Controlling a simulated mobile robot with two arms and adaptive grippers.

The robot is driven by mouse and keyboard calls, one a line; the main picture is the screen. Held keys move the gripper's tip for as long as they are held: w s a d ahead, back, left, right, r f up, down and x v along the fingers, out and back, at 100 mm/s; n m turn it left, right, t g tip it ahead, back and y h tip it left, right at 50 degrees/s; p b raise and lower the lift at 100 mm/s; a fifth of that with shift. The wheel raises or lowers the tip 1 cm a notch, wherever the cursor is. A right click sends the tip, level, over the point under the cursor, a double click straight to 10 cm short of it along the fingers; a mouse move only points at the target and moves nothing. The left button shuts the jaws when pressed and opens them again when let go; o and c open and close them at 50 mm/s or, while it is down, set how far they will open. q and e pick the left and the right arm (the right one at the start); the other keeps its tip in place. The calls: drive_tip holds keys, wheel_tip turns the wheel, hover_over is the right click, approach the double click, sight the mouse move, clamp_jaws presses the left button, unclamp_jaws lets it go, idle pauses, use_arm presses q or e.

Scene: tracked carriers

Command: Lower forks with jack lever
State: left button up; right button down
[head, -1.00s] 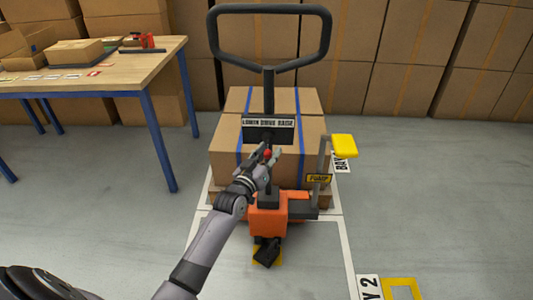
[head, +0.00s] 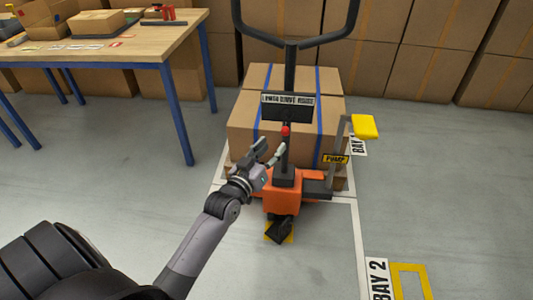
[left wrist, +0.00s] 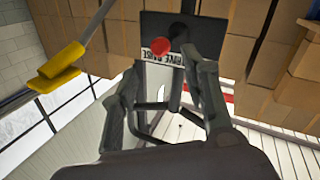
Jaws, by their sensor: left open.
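The pallet jack (head: 290,192) is orange with a dark upright handle and stands in front of a load of strapped cartons (head: 250,117). A small jack lever with a red knob (head: 286,130) sits on the handle below the "LOWER DRIVE RAISE" plate (head: 287,106). My left gripper (head: 271,152) is open, just left of and below the red knob, apart from it in the head view. In the left wrist view the red knob (left wrist: 161,46) shows beyond the open fingers (left wrist: 168,80). The forks are hidden under the load. My right gripper is not in view.
A yellow pump pedal (head: 365,127) on a post stands right of the jack. A wooden table (head: 150,43) with blue legs is at the back left. Stacked cartons (head: 400,50) line the back. Floor around the jack is open, with BAY 2 marked.

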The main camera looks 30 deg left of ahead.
use_arm(q)
drive_tip(key=shift+s, duration=1.15)
drive_tip(key=s+d+f+m+g, duration=0.1)
drive_tip(key=s+d+f+g, duration=0.15)
drive_tip(key=f, duration=0.55)
drive_tip(key=s+d+f+m+g+h, duration=0.1)
drive_tip(key=s+f+g, duration=0.15)
drive_tip(key=f, duration=0.55)
drive_tip(key=s+d+f+g, duration=0.2)
drive_tip(key=s+f, duration=0.1)
drive_tip(key=f, duration=0.4)
drive_tip(key=s+d+f+m+g, duration=0.25)
drive_tip(key=s+f+g, duration=0.25)
drive_tip(key=s+f, duration=0.75)
drive_tip(key=s+d+f+g, duration=0.2)
drive_tip(key=s+f+g, duration=0.3)
drive_tip(key=s, duration=0.6)
drive_tip(key=s+a+m+p, duration=0.1)
drive_tip(key=s+a+p, duration=0.2)
drive_tip(key=s+p, duration=1.2)
drive_tip(key=shift+r+y, duration=0.25)
drive_tip(key=shift+y, duration=0.05)
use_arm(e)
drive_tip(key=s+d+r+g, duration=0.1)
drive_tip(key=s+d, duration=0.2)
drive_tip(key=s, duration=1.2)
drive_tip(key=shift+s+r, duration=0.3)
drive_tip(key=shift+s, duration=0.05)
